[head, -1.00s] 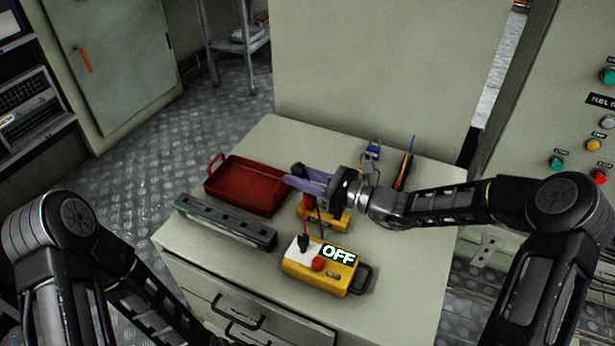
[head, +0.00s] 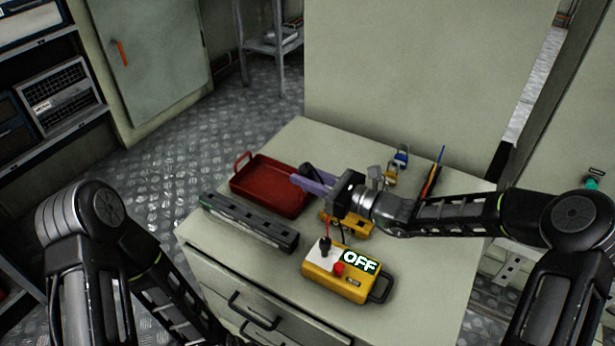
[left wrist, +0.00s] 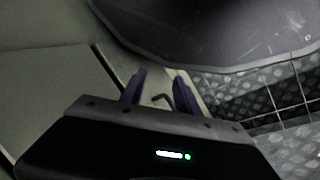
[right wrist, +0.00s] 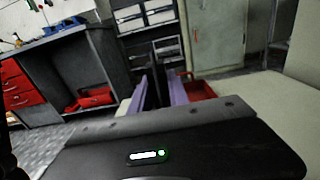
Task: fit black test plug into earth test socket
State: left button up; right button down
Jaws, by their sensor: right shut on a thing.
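My right gripper (head: 308,182) has purple fingers and is shut on a small dark thing, apparently the black test plug (head: 308,170), above the bench near the red tray. In the right wrist view the fingers (right wrist: 160,92) are nearly closed, and the plug is hard to make out. The yellow tester (head: 319,286) has a white panel with a black plug-like piece (head: 325,246) standing on it, a red lead above, a red button and an "OFF" label. I cannot tell which opening is the earth test socket. My left gripper (left wrist: 160,88) is open and empty, near a drawer handle.
A red tray (head: 240,185) lies at the bench's back left. A long dark slotted bar (head: 250,222) lies in front of it. A second yellow box (head: 357,228) is partly hidden behind my right gripper. Small blue-and-metal items (head: 400,160) and pens stand at the back right.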

jog(key=w+a+b, duration=0.1)
jog(key=a, duration=0.5)
jog(key=shift+w+a, duration=0.25)
jog(key=shift+a, duration=0.05)
jog(key=shift+a+b, duration=0.1)
jog(key=shift+b, duration=0.2)
jog(key=w+a+b, duration=0.1)
jog(key=a+b, duration=0.1)
jog(key=a, duration=0.4)
jog(key=shift+w+a, duration=0.25)
jog(key=shift+a, duration=0.05)
jog(key=shift+a, duration=0.15)
dwell(0.3)
jog(key=w+a+b, duration=0.1)
jog(key=a+b, duration=0.1)
jog(key=a, duration=0.4)
jog(key=shift+w+a, duration=0.3)
jog(key=shift+a, duration=0.15)
dwell(0.3)
jog(key=shift+w+a+b, duration=0.25)
jog(key=shift+a+b, duration=0.05)
jog(key=shift+a, duration=0.9)
jog(key=shift+w+a+b, duration=0.2)
jog(key=shift+a+b, duration=0.1)
jog(key=shift+a, duration=0.9)
